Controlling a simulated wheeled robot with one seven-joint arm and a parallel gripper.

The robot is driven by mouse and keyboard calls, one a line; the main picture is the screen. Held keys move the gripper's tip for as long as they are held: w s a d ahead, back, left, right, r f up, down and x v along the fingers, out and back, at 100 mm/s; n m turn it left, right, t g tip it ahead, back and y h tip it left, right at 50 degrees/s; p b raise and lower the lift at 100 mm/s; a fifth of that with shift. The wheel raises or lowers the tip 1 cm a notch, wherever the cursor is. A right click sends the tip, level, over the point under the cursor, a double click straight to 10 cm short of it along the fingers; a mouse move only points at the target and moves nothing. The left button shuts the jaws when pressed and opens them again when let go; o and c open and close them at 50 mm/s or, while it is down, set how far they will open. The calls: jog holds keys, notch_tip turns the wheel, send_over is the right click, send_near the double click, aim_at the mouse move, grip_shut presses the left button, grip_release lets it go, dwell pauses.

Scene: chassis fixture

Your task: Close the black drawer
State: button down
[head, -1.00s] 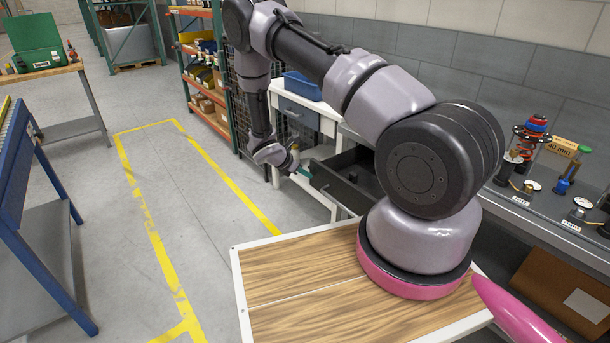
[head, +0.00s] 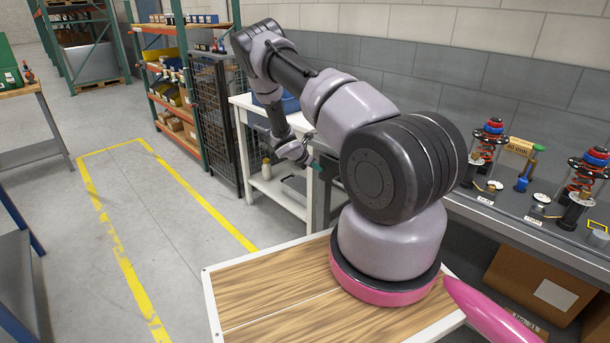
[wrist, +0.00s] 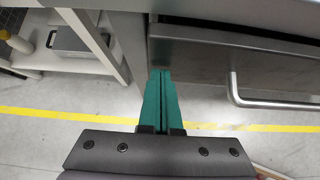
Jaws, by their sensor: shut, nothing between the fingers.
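My gripper (head: 316,165) is in front of the workbench, to the left of my arm's base in the head view. In the wrist view its green fingers (wrist: 162,75) are together and hold nothing. The dark drawer front (wrist: 215,62) is just beyond and right of the fingertips, with a bar handle (wrist: 275,103) to the right. The fingertips are close to the left end of this front; I cannot tell whether they touch it. In the head view my arm hides most of the drawer, so how far it stands out is unclear.
A white table (head: 240,101) with a blue bin (head: 290,104) stands left of the workbench (head: 480,206). Its lower shelf shows at the wrist view's left. Spring assemblies (head: 487,140) stand on the workbench. The floor inside the yellow lines (head: 205,208) is clear.

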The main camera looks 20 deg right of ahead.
aim_at(322, 162)
jog(key=d, duration=0.1)
jog(key=w+d, duration=0.1)
jog(key=d, duration=0.1)
jog(key=shift+w+d, duration=0.1)
jog(key=shift+d, duration=0.2)
jog(key=shift+d+r, duration=0.15)
jog(key=s+a+r, duration=0.3)
jog(key=a+r, duration=0.4)
jog(key=a, duration=0.4)
jog(key=shift+s, duration=0.35)
